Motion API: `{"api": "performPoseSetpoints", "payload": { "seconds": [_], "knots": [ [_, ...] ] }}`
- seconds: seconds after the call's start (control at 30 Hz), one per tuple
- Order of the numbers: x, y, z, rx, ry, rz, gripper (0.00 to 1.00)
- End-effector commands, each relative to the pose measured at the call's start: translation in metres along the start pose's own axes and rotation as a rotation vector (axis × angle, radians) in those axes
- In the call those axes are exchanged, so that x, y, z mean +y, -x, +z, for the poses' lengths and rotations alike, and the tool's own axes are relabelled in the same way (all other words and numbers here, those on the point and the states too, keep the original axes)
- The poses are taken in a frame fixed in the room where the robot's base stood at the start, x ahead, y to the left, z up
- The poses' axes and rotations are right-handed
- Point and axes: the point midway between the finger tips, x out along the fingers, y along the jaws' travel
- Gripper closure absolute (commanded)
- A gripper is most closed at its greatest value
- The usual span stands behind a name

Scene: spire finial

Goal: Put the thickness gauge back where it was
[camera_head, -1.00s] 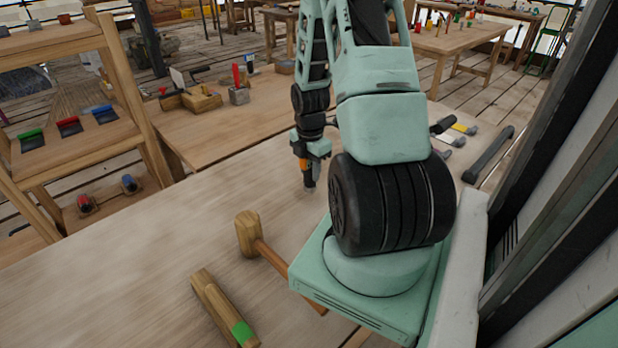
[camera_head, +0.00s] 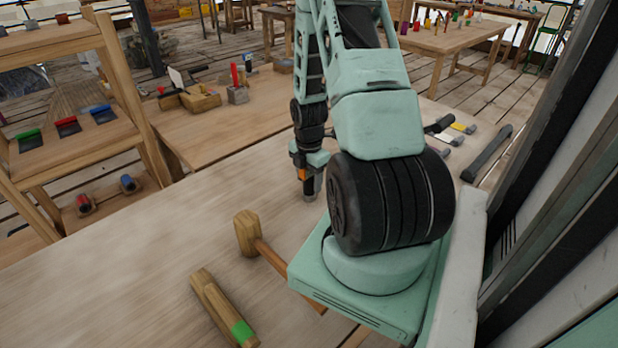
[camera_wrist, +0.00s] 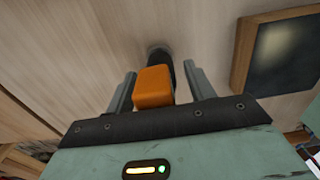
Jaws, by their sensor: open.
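An orange block with a dark rod and grey end, which appears to be the thickness gauge (camera_wrist: 154,88), lies between my gripper's fingers in the wrist view. My gripper (camera_wrist: 160,78) is open, one finger on each side, with a visible gap beside the orange block. In the head view the gauge (camera_head: 303,175) is upright below my gripper (camera_head: 312,160), over the pale wooden table (camera_head: 190,220). Its grey lower end is at or very close to the tabletop; I cannot tell whether it touches.
A wooden mallet (camera_head: 247,233) and a wooden piece with a green end (camera_head: 222,308) lie on the near table. A dark wood-framed panel (camera_wrist: 285,55) is at right in the wrist view. A shelf rack (camera_head: 75,120) stands at left. The table's left part is clear.

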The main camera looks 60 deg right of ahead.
Motion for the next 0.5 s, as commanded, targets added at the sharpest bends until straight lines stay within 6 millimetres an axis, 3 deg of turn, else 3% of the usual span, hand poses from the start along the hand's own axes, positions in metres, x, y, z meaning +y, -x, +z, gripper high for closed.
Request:
{"api": "performPoseSetpoints", "payload": {
  "seconds": [0.27, 0.5],
  "knots": [
    [0.001, 0.022, 0.001, -0.001, 0.000, 0.004, 0.46],
    [0.001, 0.070, 0.001, -0.003, -0.002, 0.006, 0.46]
  ]
}}
